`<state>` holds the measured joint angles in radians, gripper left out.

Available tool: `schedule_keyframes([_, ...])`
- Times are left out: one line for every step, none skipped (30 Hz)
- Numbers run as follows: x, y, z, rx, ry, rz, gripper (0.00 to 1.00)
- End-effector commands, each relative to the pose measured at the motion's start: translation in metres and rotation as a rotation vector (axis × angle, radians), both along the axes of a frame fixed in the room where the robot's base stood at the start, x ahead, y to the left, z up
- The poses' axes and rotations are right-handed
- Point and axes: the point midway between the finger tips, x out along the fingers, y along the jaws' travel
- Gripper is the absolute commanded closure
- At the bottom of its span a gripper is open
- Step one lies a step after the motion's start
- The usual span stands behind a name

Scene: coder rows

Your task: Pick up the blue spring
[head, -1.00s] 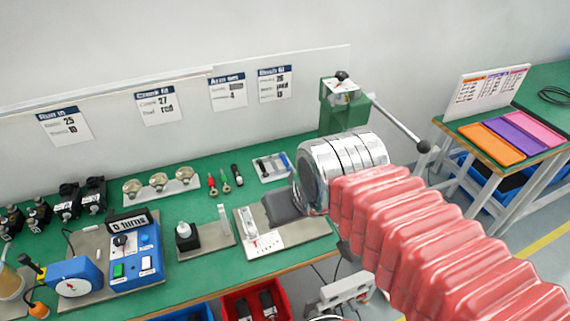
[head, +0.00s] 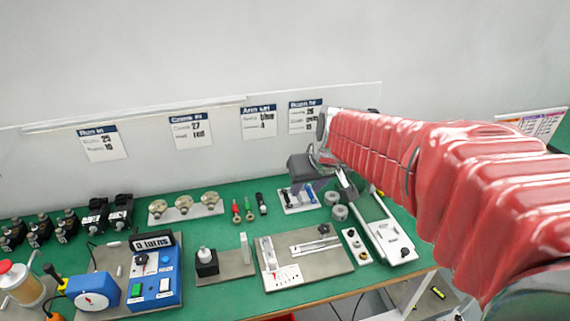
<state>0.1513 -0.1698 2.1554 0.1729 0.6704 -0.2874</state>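A small white tray (head: 290,208) lies on the green bench below the posted cards. It holds a blue piece (head: 311,193), which looks like the blue spring, at its right side, and dark pieces at its left. My gripper (head: 312,180) is at the end of my red-sleeved arm, above or just behind the tray in the picture. Its grey body hides part of the tray's far side. Its fingers are too small and covered to tell whether they are open or shut. I cannot make out anything held.
Red, green and black hand tools (head: 249,207) lie left of the tray. Grey round parts (head: 335,204) and a long white fixture (head: 388,235) stand to its right. A grey plate with a slide (head: 305,262) lies in front. A blue control box (head: 152,273) stands at left.

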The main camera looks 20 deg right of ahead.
Motion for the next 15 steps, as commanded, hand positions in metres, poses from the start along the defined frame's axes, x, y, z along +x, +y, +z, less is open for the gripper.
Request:
schedule_keyframes([0.011, -0.005, -0.005, 0.001, 0.003, -0.002, 0.64])
schedule_keyframes([0.016, -0.008, -0.008, 0.001, 0.001, -0.003, 0.64])
schedule_keyframes([0.024, -0.011, -0.011, 0.001, 0.001, -0.003, 0.64])
schedule_keyframes([0.030, -0.013, -0.014, 0.000, 0.001, -0.002, 0.64])
schedule_keyframes([0.035, -0.016, -0.017, 0.001, 0.000, -0.003, 0.64])
schedule_keyframes([0.043, -0.020, -0.021, 0.001, -0.002, -0.005, 0.64])
schedule_keyframes([0.049, -0.023, -0.024, 0.000, -0.002, -0.005, 0.64])
schedule_keyframes([0.054, -0.026, -0.027, -0.001, -0.002, -0.005, 0.64])
schedule_keyframes([0.061, -0.030, -0.031, -0.001, -0.003, -0.007, 0.64])
schedule_keyframes([0.067, -0.033, -0.034, -0.001, -0.005, -0.008, 0.64])
schedule_keyframes([0.072, -0.035, -0.038, -0.001, -0.004, -0.008, 0.64])
schedule_keyframes([0.079, -0.039, -0.043, -0.002, -0.005, -0.009, 0.64])
schedule_keyframes([0.084, -0.043, -0.047, -0.002, -0.006, -0.011, 0.64])
schedule_keyframes([0.089, -0.046, -0.051, -0.003, -0.006, -0.011, 0.64])
schedule_keyframes([0.096, -0.051, -0.056, -0.004, -0.008, -0.013, 0.64])
